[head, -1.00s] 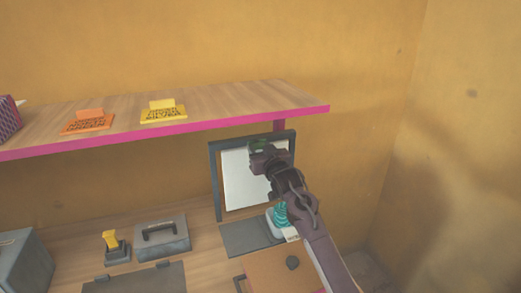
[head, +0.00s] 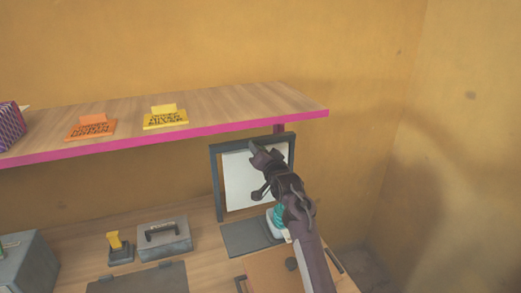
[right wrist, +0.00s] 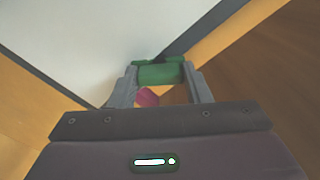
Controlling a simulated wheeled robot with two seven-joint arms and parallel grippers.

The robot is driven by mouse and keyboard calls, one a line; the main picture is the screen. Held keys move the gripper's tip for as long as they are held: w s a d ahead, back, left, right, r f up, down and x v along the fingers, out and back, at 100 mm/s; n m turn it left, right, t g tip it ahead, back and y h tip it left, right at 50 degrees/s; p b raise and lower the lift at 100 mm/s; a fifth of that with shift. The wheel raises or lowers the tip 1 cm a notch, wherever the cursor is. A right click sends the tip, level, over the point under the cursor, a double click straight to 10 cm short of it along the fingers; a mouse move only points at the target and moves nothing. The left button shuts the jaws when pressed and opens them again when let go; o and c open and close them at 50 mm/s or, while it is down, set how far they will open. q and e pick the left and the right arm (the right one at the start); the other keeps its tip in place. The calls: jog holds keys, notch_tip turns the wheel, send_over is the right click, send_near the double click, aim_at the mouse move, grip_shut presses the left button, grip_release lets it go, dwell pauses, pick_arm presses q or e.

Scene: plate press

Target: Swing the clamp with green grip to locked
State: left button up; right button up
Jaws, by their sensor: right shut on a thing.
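The clamp's green grip (right wrist: 160,74) sits between the two grey fingers of my right gripper (right wrist: 161,90) in the right wrist view, and the fingers are shut on it. In the head view my right gripper (head: 262,155) is at the upper right part of a dark upright frame (head: 216,185) that holds a white plate (head: 235,185). The gripper hides the grip and most of the clamp there, so I cannot tell the clamp's angle. My left gripper is not in view.
Below are a dark flat plate (head: 248,238), a teal coiled thing (head: 277,218), a grey handled box (head: 165,240) and a yellow-handled stamp (head: 115,242).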

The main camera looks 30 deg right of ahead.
jog(key=shift+m+p, duration=1.05)
jog(key=shift+m, duration=4.15)
jog(key=o, duration=1)
jog(key=shift+s+d, duration=0.1)
